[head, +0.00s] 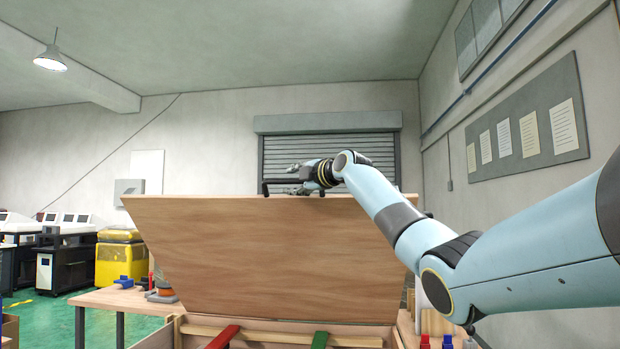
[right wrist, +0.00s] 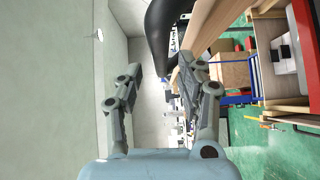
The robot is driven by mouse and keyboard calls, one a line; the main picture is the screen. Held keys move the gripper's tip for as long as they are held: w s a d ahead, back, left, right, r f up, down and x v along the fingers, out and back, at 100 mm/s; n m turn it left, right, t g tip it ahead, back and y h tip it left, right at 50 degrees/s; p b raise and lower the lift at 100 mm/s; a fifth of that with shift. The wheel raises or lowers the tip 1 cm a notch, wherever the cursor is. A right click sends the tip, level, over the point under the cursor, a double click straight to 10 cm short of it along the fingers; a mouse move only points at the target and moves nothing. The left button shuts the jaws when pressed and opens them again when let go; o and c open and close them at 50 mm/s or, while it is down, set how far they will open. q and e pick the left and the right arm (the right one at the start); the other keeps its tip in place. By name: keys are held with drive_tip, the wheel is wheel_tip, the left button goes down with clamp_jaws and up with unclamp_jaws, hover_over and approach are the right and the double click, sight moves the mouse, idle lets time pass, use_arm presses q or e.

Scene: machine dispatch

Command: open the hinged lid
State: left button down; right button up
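The hinged lid (head: 270,255) is a wide wooden panel. In the head view it stands raised, tilted up over the wooden box (head: 300,326), hiding much of what is behind it. A wooden edge, likely the lid (right wrist: 208,28), runs beside the right-hand finger; contact cannot be told. My left gripper is not in view.
A wooden table (head: 110,299) with small tools stands left. Dark machines (head: 65,262) and a yellow unit (head: 121,260) stand farther back. A grey shutter (head: 375,150) is on the back wall.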

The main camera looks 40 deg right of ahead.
drive_tip(key=s, duration=0.8)
drive_tip(key=shift+s+a+r, duration=0.15)
drive_tip(key=shift+s+a, duration=0.15)
drive_tip(key=shift+a, duration=0.05)
